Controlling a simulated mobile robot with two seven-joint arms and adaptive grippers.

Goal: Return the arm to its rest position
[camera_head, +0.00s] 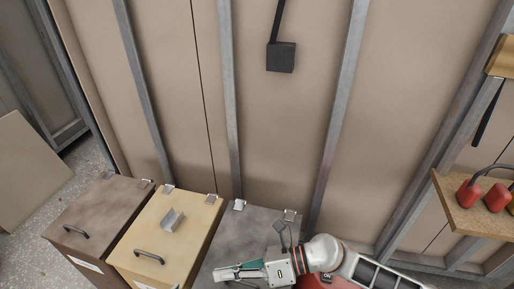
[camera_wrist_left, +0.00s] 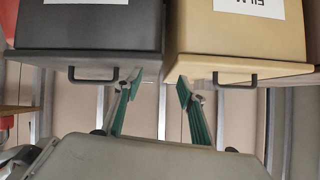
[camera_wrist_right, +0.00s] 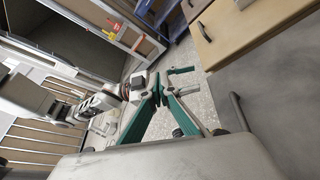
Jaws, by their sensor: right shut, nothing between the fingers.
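My right gripper (camera_head: 222,273) comes in from the lower right in the head view. It is in front of the grey box (camera_head: 262,222), with its fingers pointing left. In the right wrist view, the right gripper's fingertips (camera_wrist_right: 157,86) meet and hold nothing. My left gripper (camera_wrist_left: 160,80) shows in the left wrist view with its fingers apart and nothing between them. It faces the handles of a dark box (camera_wrist_left: 95,32) and a tan box (camera_wrist_left: 235,35). I cannot make out the left gripper in the head view.
Brown box (camera_head: 105,213) and yellow box (camera_head: 190,217) stand left of the grey one, against a panelled wall with metal studs. A small metal piece (camera_head: 172,221) lies on the yellow box. A wooden shelf (camera_head: 470,222) with red items juts out at right.

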